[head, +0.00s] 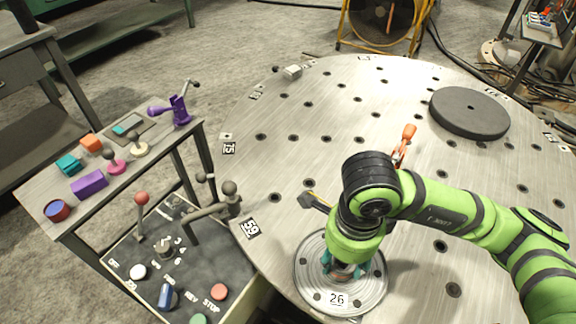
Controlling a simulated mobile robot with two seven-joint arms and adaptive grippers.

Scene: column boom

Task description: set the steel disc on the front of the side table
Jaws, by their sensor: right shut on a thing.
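The steel disc (309,286) is a round grey plate with ringed grooves and a "26" label, at the lower middle of the head view, over the near left edge of the large round metal table. My right gripper (345,270) points down at the disc's middle and is shut on it; the wrist hides most of the grip. I cannot tell whether the disc rests on the round table or hangs just above it. The side table (132,171) is a grey table at the left, with several small things on its top. My left gripper is not in view.
The round table (310,140) carries a dark disc (470,112), an orange-handled tool (407,138) and a small pale block (292,72). A control panel (190,285) with levers and buttons stands between the two tables. A purple block (89,184) and purple clamp (178,110) are on the side table.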

